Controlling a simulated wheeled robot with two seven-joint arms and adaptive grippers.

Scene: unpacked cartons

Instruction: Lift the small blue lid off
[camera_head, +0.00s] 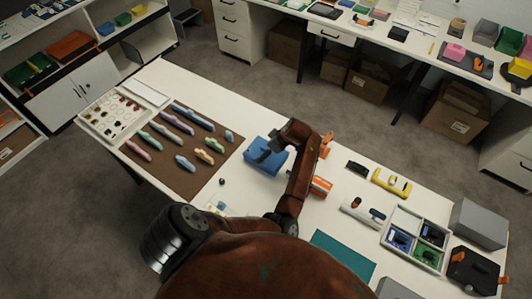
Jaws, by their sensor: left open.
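A small blue box (258,167) sits near the middle of the long white table. Its top looks flat, but I cannot tell the lid from the body at this size. My left gripper (263,157) is dark and open, over the top of the blue box. It hides part of the box's upper surface. I cannot tell whether its fingers touch the blue lid. My rust-coloured left arm runs from the gripper down to the lower middle. My right gripper is not in view.
A brown mat (185,172) with several pastel tools lies left of the box. An orange object (321,186) is right of my arm. A yellow tool (392,183) and a divided tray (418,214) stand at right. A teal mat (342,258) lies in front.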

